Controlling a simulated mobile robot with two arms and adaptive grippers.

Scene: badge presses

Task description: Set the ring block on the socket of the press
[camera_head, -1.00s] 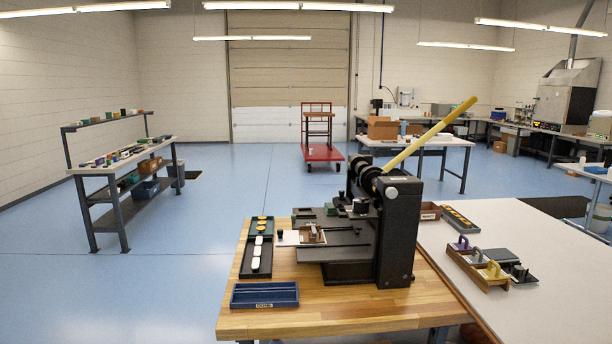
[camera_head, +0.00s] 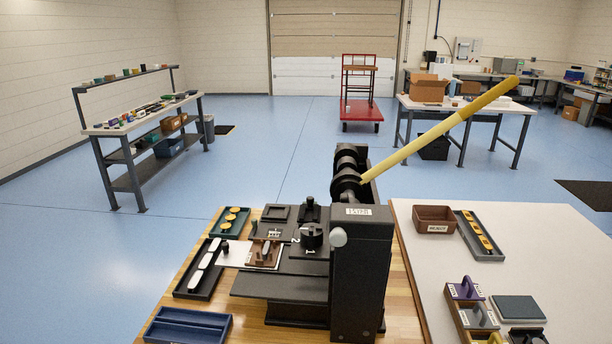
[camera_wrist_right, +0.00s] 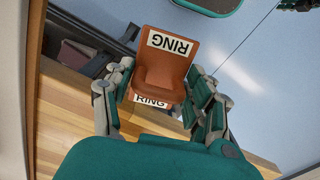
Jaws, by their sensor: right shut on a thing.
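The ring block (camera_wrist_right: 165,75) is orange-brown with white RING labels. It shows in the right wrist view, between the fingers of my right gripper (camera_wrist_right: 161,80), which is shut on it. Behind it are a wooden edge and blue floor. The black press (camera_head: 360,265) stands on the wooden bench in the head view, with a long yellow lever (camera_head: 440,130) slanting up to the right. Labelled black plates and fixtures lie at the left of its body; I cannot tell which part is the socket. Neither gripper shows in the head view.
A blue tray (camera_head: 188,327) and a dark tray with white pieces (camera_head: 200,268) lie left of the press. A teal tray (camera_head: 229,222) holds yellow pieces. A brown bin (camera_head: 434,219) and other trays sit on the white table (camera_head: 570,240) at right.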

